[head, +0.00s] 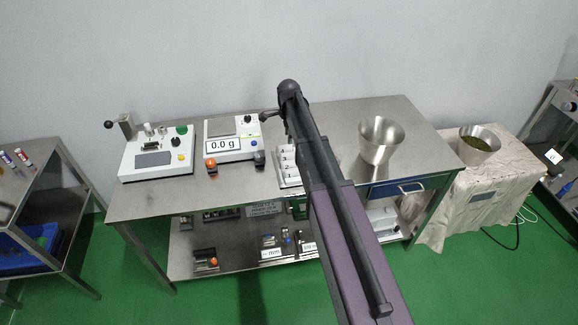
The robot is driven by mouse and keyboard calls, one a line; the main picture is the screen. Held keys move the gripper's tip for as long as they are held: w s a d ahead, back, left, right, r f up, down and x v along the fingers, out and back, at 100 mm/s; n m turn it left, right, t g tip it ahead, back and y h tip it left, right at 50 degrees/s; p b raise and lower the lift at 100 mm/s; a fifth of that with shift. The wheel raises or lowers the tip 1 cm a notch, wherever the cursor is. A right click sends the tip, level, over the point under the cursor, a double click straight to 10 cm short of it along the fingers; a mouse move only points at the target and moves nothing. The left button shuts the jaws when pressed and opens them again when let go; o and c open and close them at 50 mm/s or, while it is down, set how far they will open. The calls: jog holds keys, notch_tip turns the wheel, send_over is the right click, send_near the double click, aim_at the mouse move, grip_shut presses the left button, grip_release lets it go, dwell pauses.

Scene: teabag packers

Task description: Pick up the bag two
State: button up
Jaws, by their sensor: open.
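Several small white items, possibly the bags, sit in a pale holder (280,180) on the steel table, just left of my arm. My arm reaches across the table and covers the right part of the holder. My gripper (268,115) is small and dark in this view, beyond the holder and near the right edge of the scale. It looks open, with nothing seen in it.
On the steel table (330,115) stand a white sealing device (155,158), a scale (232,128) reading 0.0 g, and a metal cup (380,140). The table's back right is clear.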

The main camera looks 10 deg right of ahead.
aim_at(289, 162)
jog(key=shift+f, duration=0.15)
notch_tip(289, 162, down, 8)
jog(key=b, duration=0.8)
jog(key=shift+f+b, duration=0.15)
jog(key=shift+b, duration=0.15)
jog(key=shift+d+f+b, duration=0.1)
jog(key=shift+f+b, duration=2.5)
jog(key=c, duration=0.7)
